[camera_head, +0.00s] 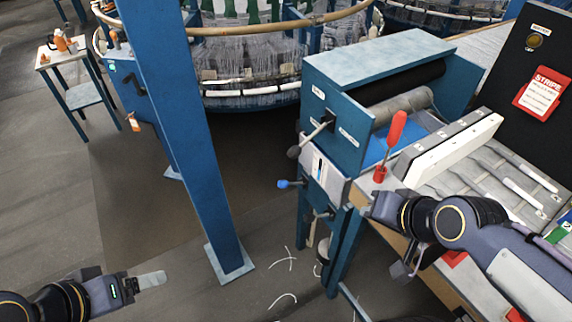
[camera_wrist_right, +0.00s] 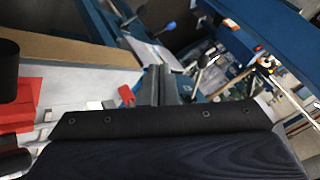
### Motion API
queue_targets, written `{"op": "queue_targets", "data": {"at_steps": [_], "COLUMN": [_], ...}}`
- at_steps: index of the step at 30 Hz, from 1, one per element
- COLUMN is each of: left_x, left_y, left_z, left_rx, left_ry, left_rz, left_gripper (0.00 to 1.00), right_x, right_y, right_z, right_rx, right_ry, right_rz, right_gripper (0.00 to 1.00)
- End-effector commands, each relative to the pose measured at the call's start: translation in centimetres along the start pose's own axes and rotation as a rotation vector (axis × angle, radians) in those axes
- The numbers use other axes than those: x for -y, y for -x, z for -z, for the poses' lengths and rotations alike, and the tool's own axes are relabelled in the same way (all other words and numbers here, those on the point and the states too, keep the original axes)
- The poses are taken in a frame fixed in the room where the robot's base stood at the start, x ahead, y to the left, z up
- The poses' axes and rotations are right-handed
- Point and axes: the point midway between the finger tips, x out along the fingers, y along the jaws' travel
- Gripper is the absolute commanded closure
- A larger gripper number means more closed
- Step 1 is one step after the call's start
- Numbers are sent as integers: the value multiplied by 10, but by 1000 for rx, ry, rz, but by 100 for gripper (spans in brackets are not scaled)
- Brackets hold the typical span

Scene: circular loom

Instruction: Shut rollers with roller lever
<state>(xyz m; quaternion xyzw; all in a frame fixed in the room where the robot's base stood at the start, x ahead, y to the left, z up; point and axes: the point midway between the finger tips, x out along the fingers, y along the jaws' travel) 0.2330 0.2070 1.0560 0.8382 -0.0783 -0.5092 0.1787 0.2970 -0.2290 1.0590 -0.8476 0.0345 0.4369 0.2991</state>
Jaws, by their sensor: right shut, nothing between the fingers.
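The blue roller housing (camera_head: 375,60) holds a black roller (camera_head: 400,82) and a grey roller (camera_head: 405,105). A lever with a black knob (camera_head: 294,152) sticks out from its left side, and a blue-knobbed lever (camera_head: 283,184) is lower down. The right wrist view also shows a black knob (camera_wrist_right: 203,60) and a blue knob (camera_wrist_right: 170,28). My right gripper (camera_head: 373,204) is shut and empty, right of and below the levers, apart from them. Its fingers (camera_wrist_right: 160,85) show in the wrist view. My left gripper (camera_head: 150,280) is low at left, seen edge-on, away from the machine.
A red-handled tool (camera_head: 395,130) stands in a red holder by the table's corner, close to my right gripper. A blue post (camera_head: 190,130) stands left of the housing. The loom ring (camera_head: 250,95) is behind. Open floor (camera_head: 150,215) lies at left.

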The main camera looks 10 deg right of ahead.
Motion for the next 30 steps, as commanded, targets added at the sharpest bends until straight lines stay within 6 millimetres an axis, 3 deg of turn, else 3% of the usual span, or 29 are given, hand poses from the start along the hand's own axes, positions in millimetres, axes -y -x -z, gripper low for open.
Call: {"op": "queue_targets", "data": {"at_steps": [10,18,24,30], "left_x": [22,42,50,52], "left_y": [-48,-92,-109,-114], "left_z": [-24,-46,-55,-57], "left_rx": [0,0,0,0], "left_ry": [0,0,0,0], "left_rz": [0,0,0,0], "left_gripper": [24,24,24,24], "right_x": [-16,-11,-3,2], "right_y": [-91,-173,-203,-209], "right_z": [52,83,87,88], "right_rx": [-244,-348,-290,-245], "right_ry": [-423,-868,-1093,-1181], "right_rz": [110,467,708,808], "right_gripper": [100,100,100,100]}}
